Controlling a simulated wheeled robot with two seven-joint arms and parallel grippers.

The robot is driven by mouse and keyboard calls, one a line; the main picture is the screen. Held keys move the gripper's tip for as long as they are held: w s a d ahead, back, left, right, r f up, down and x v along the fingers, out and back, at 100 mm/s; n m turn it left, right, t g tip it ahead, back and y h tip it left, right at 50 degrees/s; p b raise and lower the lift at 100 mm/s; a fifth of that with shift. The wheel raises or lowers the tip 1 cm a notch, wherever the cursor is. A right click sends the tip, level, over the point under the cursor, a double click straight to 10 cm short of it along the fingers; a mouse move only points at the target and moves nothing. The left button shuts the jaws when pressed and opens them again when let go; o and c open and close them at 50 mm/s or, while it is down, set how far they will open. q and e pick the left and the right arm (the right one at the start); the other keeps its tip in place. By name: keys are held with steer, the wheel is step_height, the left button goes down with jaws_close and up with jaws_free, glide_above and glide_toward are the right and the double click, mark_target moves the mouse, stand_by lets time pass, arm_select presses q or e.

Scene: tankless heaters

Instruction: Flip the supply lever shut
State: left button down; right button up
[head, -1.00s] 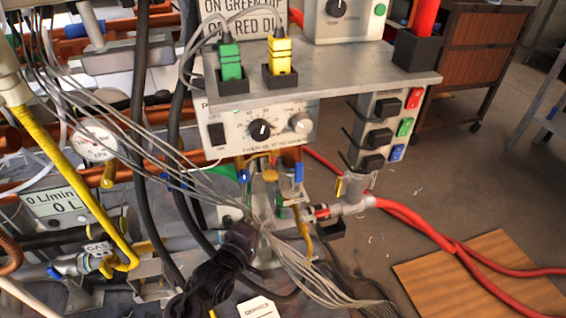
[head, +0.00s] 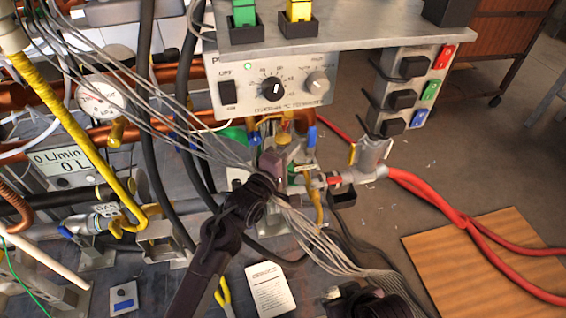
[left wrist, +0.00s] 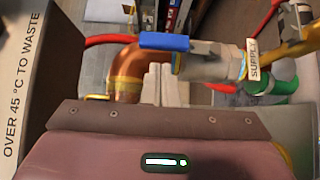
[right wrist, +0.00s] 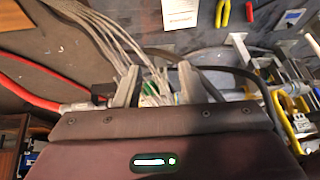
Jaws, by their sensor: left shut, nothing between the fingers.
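In the left wrist view, the supply lever (left wrist: 165,42) is a blue handle lying across the picture, on a metal valve with a white SUPPLY tag (left wrist: 254,58). My left gripper (left wrist: 156,70) is shut and empty. Its fingertips show just below the lever in that view; I cannot tell whether they touch it. In the head view, my left gripper (head: 270,163) reaches among the fittings below the control box, its fingertips largely hidden. A blue handle (head: 311,137) stands upright close to its right. In the right wrist view, my right gripper (right wrist: 157,86) is open, fingers apart.
A bundle of grey cables (head: 315,245) hangs beside my left gripper. A red hose (head: 420,187) runs off to the right. The control box (head: 270,95) sits above the fittings. A paper card (head: 271,288) lies on the bench.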

mark_target(312, 137)
arm_select(q)
steer(key=x, duration=0.3)
steer(key=shift+w+b, duration=0.1)
steer(key=shift+b, duration=0.2)
arm_select(e)
steer(key=shift+w+a+r+t, duration=0.25)
steer(key=shift+w+a+t, duration=0.05)
steer(key=shift+a, duration=0.25)
arm_select(q)
steer(key=shift+r, duration=0.1)
arm_select(e)
steer(key=shift+s, duration=0.1)
